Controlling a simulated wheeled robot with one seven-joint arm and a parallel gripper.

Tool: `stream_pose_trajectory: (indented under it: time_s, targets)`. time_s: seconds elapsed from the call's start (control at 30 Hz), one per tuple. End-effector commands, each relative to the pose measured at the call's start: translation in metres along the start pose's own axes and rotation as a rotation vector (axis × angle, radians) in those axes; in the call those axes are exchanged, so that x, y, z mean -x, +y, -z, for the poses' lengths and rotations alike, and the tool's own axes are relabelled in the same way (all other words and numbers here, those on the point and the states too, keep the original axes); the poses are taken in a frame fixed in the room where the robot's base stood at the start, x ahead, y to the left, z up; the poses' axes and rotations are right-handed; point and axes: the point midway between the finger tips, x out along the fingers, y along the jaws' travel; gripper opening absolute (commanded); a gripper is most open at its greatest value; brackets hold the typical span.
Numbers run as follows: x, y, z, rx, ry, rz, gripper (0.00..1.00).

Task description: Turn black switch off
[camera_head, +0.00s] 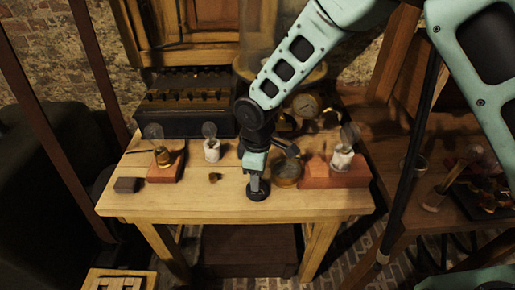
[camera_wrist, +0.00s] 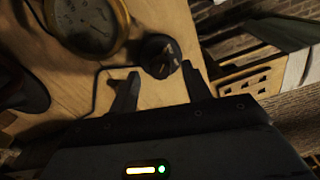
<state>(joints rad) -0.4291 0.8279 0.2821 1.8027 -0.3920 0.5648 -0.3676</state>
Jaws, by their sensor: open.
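The black switch (camera_head: 257,193) is a small round black piece near the front edge of the wooden table (camera_head: 320,205). In the wrist view the switch (camera_wrist: 158,52) has a dark disc with small brass-coloured parts on top. A dark wire runs from its side. My gripper (camera_head: 256,176) points down over the switch and partly covers it in the head view. In the wrist view my gripper (camera_wrist: 160,72) is open, with its fingertips apart on either side of the switch's near edge. I cannot tell whether a finger touches it, nor its lever's position.
A round brass gauge (camera_wrist: 88,22) lies left of the switch in the wrist view. Bulbs on brick-red blocks (camera_head: 165,170) (camera_head: 345,176) stand at both sides. A small dark block (camera_head: 128,185) is at left. The table's front strip is clear.

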Motion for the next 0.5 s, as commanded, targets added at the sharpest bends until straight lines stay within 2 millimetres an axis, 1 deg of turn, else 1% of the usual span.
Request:
stream_pose_trajectory:
  time_s: [0.17,0.5]
  targets:
    - [0.036,0.001,0.000,0.000,0.004,-0.004,0.48]
    - [0.116,0.001,0.000,0.001,0.004,-0.004,0.48]
